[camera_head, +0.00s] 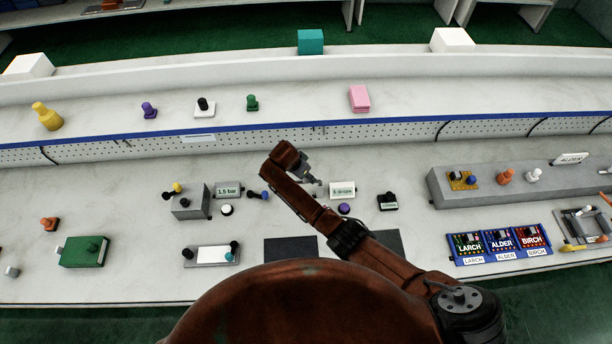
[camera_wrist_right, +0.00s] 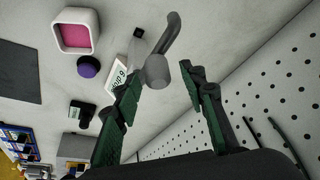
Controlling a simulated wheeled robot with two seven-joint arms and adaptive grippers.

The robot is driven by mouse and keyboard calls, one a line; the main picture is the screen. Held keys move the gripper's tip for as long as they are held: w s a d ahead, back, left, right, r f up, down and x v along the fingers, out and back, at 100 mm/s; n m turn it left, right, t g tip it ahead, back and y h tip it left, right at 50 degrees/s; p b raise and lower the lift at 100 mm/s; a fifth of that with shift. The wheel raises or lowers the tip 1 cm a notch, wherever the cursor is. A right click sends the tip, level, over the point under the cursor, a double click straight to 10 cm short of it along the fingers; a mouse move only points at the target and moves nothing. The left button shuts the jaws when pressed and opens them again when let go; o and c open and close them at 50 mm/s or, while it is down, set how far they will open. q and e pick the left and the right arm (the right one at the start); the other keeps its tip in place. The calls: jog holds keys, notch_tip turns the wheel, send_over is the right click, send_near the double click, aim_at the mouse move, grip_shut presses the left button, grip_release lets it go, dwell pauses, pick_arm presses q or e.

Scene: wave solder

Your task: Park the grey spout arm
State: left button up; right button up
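The grey spout arm (camera_wrist_right: 168,38) shows in the right wrist view as a curved rod with a thick rounded end (camera_wrist_right: 156,71). My right gripper (camera_wrist_right: 160,74) is open, its two green-padded fingers on either side of that rounded end. I see no clear grip on it, and cannot tell whether a finger touches it. In the head view my right arm reaches over the bench, and its wrist hides much of the spout area. A label plate reading "6 drops" (camera_wrist_right: 117,80) stands beside the left finger; it also shows in the head view (camera_head: 342,189). My left gripper is not in view.
Near the spout are a white cup with pink inside (camera_wrist_right: 77,31), a purple knob (camera_wrist_right: 88,67) and a black block (camera_wrist_right: 80,113). A perforated panel (camera_wrist_right: 285,85) rises close on the right. The "1.5 bar" plate (camera_head: 228,189) stands left of my arm.

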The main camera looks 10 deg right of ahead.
jog(key=v, duration=1.1)
jog(key=shift+r, duration=0.25)
